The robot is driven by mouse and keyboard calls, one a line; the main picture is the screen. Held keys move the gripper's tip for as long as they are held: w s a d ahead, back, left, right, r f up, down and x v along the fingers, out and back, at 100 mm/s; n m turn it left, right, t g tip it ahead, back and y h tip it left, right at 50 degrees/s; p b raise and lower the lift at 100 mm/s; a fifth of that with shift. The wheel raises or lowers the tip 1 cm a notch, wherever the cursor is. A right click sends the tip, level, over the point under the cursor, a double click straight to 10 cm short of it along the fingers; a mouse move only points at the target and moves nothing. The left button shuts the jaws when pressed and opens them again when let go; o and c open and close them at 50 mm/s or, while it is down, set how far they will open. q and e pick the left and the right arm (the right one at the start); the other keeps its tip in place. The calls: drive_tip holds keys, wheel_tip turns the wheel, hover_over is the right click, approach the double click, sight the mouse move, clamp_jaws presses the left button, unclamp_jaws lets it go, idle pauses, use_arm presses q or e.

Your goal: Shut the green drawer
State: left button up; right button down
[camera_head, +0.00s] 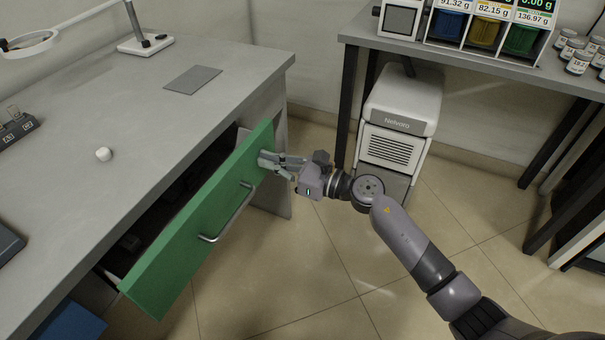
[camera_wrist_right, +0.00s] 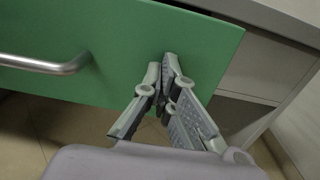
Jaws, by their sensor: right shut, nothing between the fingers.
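The green drawer (camera_head: 186,238) stands out from under the grey desk, and a dark gap shows behind its front panel. A metal bar handle (camera_head: 228,213) is on its front; it also shows at the left in the right wrist view (camera_wrist_right: 45,64). My right gripper (camera_head: 264,160) is shut and empty, with its fingertips at the green front near its far end, beyond the handle. In the right wrist view the fingertips (camera_wrist_right: 167,62) are against or very close to the green panel (camera_wrist_right: 125,35); I cannot tell if they touch. My left gripper is not in view.
The grey desk (camera_head: 120,120) carries a lamp base (camera_head: 145,45), a grey plate (camera_head: 192,79) and a small white ball (camera_head: 103,154). A white machine (camera_head: 398,115) stands on the floor under the other table (camera_head: 470,62). The tiled floor before the drawer is clear.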

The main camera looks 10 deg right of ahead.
drive_tip(key=b+x, duration=0.1)
drive_tip(key=x, duration=0.4)
drive_tip(key=shift+w+a, duration=0.15)
drive_tip(key=shift+a, duration=0.1)
drive_tip(key=shift+x, duration=1.25)
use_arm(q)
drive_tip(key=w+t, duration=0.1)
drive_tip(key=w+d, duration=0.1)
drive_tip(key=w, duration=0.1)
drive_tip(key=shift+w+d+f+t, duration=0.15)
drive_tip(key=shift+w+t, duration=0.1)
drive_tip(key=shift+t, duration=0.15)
use_arm(e)
drive_tip(key=shift+r, duration=0.15)
drive_tip(key=shift+a, duration=0.1)
use_arm(q)
drive_tip(key=shift+b, duration=0.3)
